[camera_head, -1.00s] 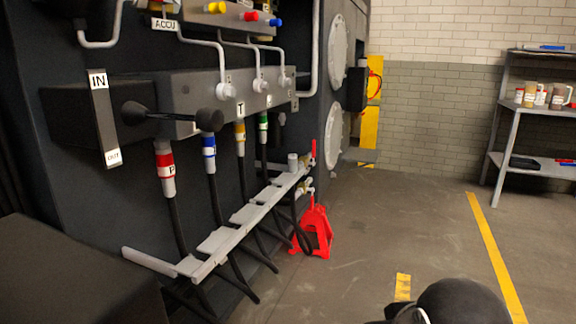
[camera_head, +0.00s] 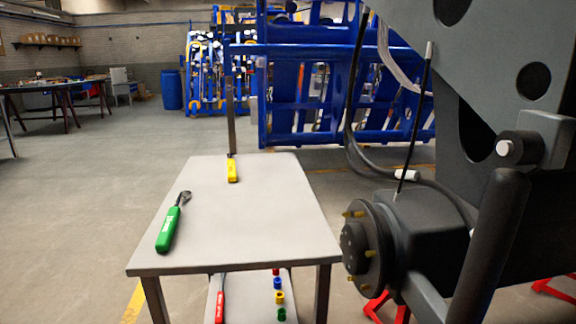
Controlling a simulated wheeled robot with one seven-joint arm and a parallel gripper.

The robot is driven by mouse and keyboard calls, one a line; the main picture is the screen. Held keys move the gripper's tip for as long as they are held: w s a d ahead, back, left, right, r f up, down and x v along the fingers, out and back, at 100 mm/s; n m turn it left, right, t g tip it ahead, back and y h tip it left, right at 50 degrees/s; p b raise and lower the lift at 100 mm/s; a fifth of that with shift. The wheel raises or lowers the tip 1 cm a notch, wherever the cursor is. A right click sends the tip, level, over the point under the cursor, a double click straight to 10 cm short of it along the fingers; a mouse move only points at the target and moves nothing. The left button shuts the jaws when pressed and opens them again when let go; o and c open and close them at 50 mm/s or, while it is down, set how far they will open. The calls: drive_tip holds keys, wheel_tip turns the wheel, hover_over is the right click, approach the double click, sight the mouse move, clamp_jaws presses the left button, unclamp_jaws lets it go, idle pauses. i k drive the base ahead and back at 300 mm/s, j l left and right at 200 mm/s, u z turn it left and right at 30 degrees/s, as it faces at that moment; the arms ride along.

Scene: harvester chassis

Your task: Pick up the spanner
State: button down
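A tool with a green handle and a dark metal head (camera_head: 173,222) lies at the left of the grey table top. It looks like a spanner or ratchet, with its head pointing away from me. A second tool with a yellow handle (camera_head: 232,170) is at the far edge of the table, with a long grey shaft rising behind it in the picture. A red-handled tool (camera_head: 220,298) lies on the lower shelf, partly hidden. I cannot tell from the view which of these is the spanner. My gripper is not in view.
The grey table (camera_head: 270,225) has bare room at its middle and right. Small coloured rings (camera_head: 279,297) are on its lower shelf. The dark chassis with a wheel hub (camera_head: 365,246) stands close at right. A blue frame (camera_head: 310,90) is behind. Open floor lies left.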

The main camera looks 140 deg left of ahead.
sight(232, 175)
drive_tip(key=u, duration=4.7)
